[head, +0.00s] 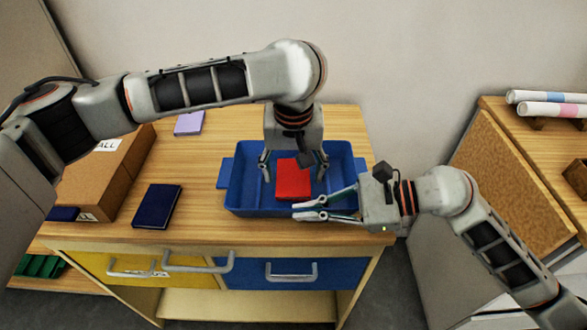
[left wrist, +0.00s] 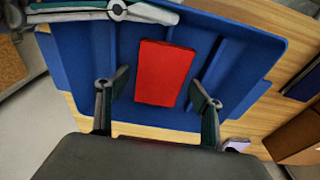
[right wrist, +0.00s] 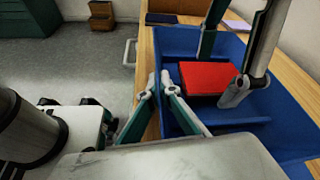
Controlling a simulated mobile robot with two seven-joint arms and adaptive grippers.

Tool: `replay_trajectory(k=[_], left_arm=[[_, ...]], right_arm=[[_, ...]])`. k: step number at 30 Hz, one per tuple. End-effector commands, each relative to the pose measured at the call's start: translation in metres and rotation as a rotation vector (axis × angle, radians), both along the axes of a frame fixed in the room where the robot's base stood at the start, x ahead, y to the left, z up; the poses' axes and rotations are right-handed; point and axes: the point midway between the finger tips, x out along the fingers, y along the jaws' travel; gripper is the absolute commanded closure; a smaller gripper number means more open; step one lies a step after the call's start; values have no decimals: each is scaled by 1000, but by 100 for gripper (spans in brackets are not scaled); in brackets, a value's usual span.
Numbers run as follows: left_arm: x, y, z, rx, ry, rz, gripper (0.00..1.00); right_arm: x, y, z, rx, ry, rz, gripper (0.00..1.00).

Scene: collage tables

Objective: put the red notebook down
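The red notebook (head: 293,180) lies flat inside the blue tray (head: 233,190), near its middle. It also shows in the left wrist view (left wrist: 165,72) and the right wrist view (right wrist: 210,77). My left gripper (head: 293,172) points down over the tray, one finger on each side of the notebook. In the left wrist view its fingers (left wrist: 158,97) stand wide apart with gaps to the notebook. My right gripper (head: 297,210) reaches over the tray's front right part.
A dark blue notebook (head: 157,206) lies left of the tray, and a purple one (head: 189,123) lies behind it. A cardboard box (head: 105,180) stands at the table's left. Bare wood shows between them. A side cabinet (head: 510,150) at right holds rolled papers (head: 548,103).

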Motion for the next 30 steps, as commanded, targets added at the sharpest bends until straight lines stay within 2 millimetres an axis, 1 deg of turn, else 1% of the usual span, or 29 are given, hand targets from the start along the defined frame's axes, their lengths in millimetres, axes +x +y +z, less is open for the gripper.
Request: replay_trajectory(k=[8, 11, 13, 17, 27, 30], left_arm=[[0, 0, 1, 0, 0, 0, 34], [0, 0, 5, -1, -1, 0, 34], [0, -1, 12, -2, 0, 0, 34], [-1, 0, 33, 0, -8, 0, 34], [-12, 0, 96, 1, -6, 0, 34], [-14, 0, 110, 1, -4, 0, 34]], right_arm=[[0, 0, 0, 0, 0, 0, 100], [0, 0, 0, 0, -1, 0, 100], [0, 0, 0, 0, 0, 0, 100], [0, 0, 0, 0, 0, 0, 100], [0, 0, 0, 0, -1, 0, 100], [0, 0, 0, 0, -1, 0, 100]])
